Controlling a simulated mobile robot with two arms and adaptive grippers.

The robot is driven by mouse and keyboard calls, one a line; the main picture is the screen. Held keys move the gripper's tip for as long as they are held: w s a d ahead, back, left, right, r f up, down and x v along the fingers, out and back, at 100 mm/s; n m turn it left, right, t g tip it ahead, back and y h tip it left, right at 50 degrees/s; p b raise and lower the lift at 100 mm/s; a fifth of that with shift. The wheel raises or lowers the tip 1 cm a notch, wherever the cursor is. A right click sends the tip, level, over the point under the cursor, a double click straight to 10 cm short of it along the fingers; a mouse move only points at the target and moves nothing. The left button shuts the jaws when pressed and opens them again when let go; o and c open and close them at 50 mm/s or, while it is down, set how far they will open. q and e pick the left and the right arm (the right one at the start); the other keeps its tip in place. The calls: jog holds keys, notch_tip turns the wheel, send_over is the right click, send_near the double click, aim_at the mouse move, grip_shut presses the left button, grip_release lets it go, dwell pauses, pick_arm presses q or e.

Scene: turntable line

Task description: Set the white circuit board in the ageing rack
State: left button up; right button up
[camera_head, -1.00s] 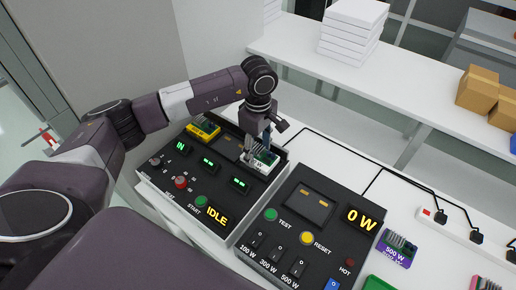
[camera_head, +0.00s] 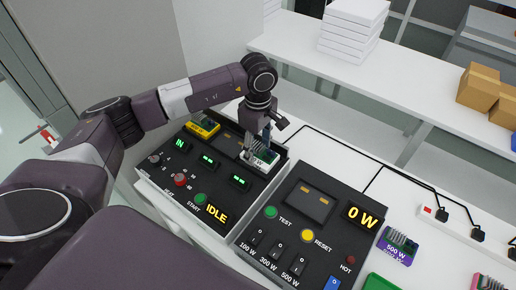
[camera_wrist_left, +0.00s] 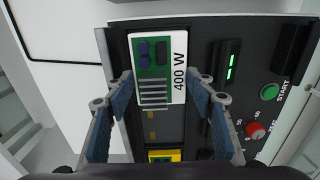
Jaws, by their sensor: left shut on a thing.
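The white circuit board (camera_head: 268,161), marked 400 W in the left wrist view (camera_wrist_left: 176,88), is at the right-hand bay of the ageing rack (camera_head: 163,185), a black console reading IDLE. My left gripper (camera_head: 257,147) is shut on the board, with one blue finger on each side of it in the left wrist view (camera_wrist_left: 160,82). The board lies flat over the bay; I cannot tell whether it is fully seated. A yellow board (camera_head: 203,129) sits in the rack's far left bay. My right gripper is not in view.
A second black console (camera_head: 325,240) with a 0 W display stands close to the right of the rack. A purple 500 W board (camera_head: 397,247) lies on the white table further right. A power strip (camera_head: 455,222) with black cables runs behind. White boxes (camera_head: 352,30) are stacked on the back shelf.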

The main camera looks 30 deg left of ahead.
pick_arm(q)
jog(key=shift+f+b, duration=0.1)
jog(key=shift+b, duration=0.2)
dwell(0.5)
dwell(0.5)
jog(key=shift+f+b, duration=0.45)
jog(key=shift+b, duration=0.1)
jog(key=shift+f+b, duration=0.1)
jog(key=shift+b, duration=0.25)
dwell(0.6)
dwell(0.4)
jog(key=o, duration=1.4)
notch_tip(320, 180, up, 12)
